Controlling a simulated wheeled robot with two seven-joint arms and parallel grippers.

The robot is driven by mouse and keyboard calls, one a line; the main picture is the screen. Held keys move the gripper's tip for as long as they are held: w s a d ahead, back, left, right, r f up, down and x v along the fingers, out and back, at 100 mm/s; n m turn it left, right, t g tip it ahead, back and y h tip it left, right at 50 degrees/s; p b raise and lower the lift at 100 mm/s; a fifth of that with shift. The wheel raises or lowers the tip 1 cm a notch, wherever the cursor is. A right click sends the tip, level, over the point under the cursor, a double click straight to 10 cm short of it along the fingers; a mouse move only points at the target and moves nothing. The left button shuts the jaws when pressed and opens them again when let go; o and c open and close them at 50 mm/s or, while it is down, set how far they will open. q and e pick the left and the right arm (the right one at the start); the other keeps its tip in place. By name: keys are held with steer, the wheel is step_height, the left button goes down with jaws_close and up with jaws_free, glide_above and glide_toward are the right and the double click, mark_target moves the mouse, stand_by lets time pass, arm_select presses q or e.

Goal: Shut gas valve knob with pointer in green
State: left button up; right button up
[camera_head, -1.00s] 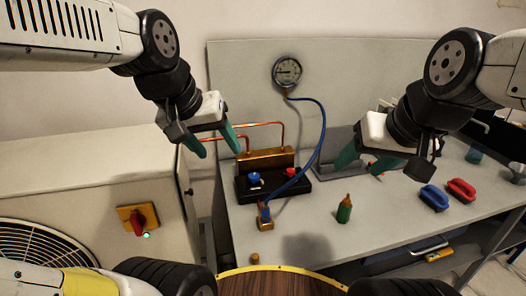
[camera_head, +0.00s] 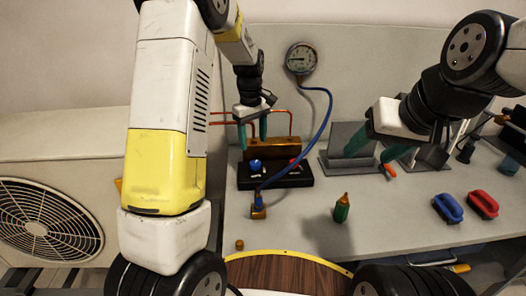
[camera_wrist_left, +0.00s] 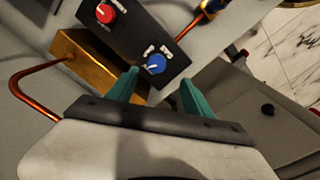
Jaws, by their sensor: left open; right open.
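A black valve block (camera_head: 240,181) with a blue knob (camera_head: 255,165) and a red knob (camera_head: 295,163) sits on the bench before a brass manifold (camera_head: 286,146). In the left wrist view the blue knob (camera_wrist_left: 155,64) has a white pointer mark, and the red knob (camera_wrist_left: 105,13) is beyond it. My left gripper (camera_head: 253,143) is open and empty, above and behind the blue knob and apart from it. A round gauge (camera_head: 301,59) is on the back panel; its needle and colours are too small to read. My right gripper (camera_head: 369,158) is open and empty, right of the block.
A blue hose (camera_head: 327,118) runs from the gauge to a brass fitting (camera_head: 258,211). Copper pipes (camera_head: 289,116) rise behind the block. The front middle is largely clear.

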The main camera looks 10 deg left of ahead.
mark_target(256, 163)
arm_select(q)
steer(key=shift+w+d+f+n, duration=0.15)
steer(key=shift+w+f, duration=0.15)
steer(key=shift+f, duration=0.3)
steer(key=shift+w+f+n, duration=0.15)
steer(key=shift+w+f, duration=0.1)
steer(key=shift+f, duration=0.3)
step_height(256, 163, down, 8)
steer(key=shift+r, duration=0.1)
jaws_close()
